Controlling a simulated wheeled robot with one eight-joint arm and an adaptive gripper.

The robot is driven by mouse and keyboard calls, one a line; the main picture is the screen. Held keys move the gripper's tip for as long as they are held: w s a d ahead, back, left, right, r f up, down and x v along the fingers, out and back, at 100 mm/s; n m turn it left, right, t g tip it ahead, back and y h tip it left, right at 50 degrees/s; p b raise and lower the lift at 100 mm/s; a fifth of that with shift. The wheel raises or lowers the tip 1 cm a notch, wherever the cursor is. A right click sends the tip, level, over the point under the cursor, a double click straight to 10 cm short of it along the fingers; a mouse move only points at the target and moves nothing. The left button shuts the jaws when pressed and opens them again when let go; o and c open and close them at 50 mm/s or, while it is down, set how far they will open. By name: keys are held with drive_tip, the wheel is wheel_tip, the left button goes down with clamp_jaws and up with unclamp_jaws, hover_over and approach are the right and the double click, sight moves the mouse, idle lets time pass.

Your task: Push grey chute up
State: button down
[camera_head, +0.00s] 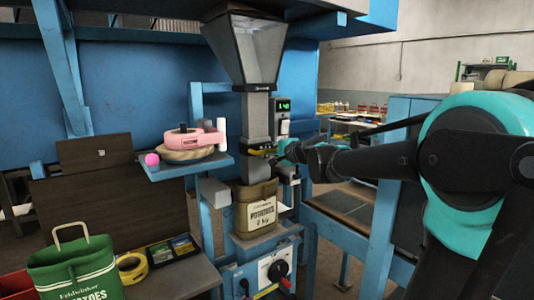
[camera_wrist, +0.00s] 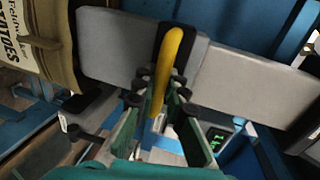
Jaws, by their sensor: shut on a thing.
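The grey chute (camera_head: 257,115) hangs upright under the grey hopper (camera_head: 241,48). A black collar with a yellow handle (camera_head: 261,152) sits around its lower part. The chute's lower end (camera_head: 256,172) stands at the mouth of a brown potato sack (camera_head: 256,213). My gripper (camera_head: 284,150) reaches in from the right at the collar. In the wrist view the chute (camera_wrist: 250,85) runs across the picture, and my gripper (camera_wrist: 166,88) is shut on the yellow handle (camera_wrist: 168,58). The sack (camera_wrist: 42,42) shows at the left there. The chute's very tip is hidden.
A blue side shelf (camera_head: 188,168) left of the chute holds a pink tape tool (camera_head: 195,137) and a pink ball (camera_head: 152,160). A green potato sack (camera_head: 76,266) stands at front left. A control panel (camera_head: 274,271) is below the brown sack. Blue frame posts stand close around.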

wheel_tip(320, 180, up, 16)
drive_tip(key=shift+r, duration=0.15)
drive_tip(key=shift+w, duration=0.1)
idle(0.3)
drive_tip(key=c, duration=1.6)
unclamp_jaws()
drive_tip(key=shift+o, duration=0.2)
drive_tip(key=v, duration=1.2)
